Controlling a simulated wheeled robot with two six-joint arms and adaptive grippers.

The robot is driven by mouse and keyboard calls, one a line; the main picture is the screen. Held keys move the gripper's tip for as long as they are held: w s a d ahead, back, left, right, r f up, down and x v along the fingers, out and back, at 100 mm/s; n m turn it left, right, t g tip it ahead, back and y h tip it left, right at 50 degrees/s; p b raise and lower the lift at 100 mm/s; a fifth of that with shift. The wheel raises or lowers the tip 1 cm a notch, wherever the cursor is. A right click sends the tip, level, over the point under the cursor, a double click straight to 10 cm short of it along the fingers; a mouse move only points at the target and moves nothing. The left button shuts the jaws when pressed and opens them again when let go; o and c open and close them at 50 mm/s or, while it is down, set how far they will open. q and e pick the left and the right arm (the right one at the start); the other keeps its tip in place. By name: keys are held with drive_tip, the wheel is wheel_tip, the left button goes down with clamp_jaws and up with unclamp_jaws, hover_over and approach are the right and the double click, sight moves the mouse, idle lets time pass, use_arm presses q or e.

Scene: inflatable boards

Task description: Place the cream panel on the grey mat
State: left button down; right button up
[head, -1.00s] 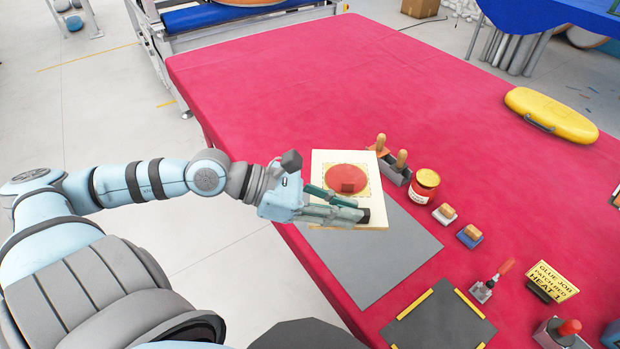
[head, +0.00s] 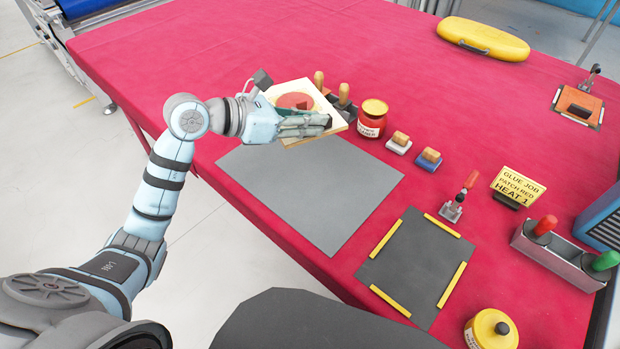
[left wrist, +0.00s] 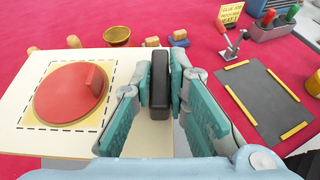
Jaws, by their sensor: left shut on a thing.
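The cream panel (head: 327,103) is a thin square board with a red disc, a yellow patch and a dashed outline. It also shows in the left wrist view (left wrist: 120,60). My left gripper (head: 325,121) is shut on the panel's dark grip (left wrist: 160,85), at the panel's edge. The panel is held tilted, near the far edge of the grey mat (head: 310,200). It seems to be above the table; the exact gap cannot be told. The mat is plain and looks bare. My right gripper is not in view.
Behind the panel stand wooden-handled tools (head: 343,90) and a red jar (head: 372,120). Two small blocks lie to the right. A dark plate (head: 415,265) with yellow edge strips lies right of the mat, near a sign (head: 518,185). The pink table's far left is clear.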

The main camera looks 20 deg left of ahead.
use_arm(q)
wheel_tip(320, 180, down, 17)
drive_tip(key=b, duration=0.3)
drive_tip(key=shift+r, duration=0.15)
drive_tip(key=shift+a, duration=0.1)
drive_tip(key=c, duration=1.9)
unclamp_jaws()
drive_tip(key=o, duration=0.3)
drive_tip(key=shift+o, duration=0.2)
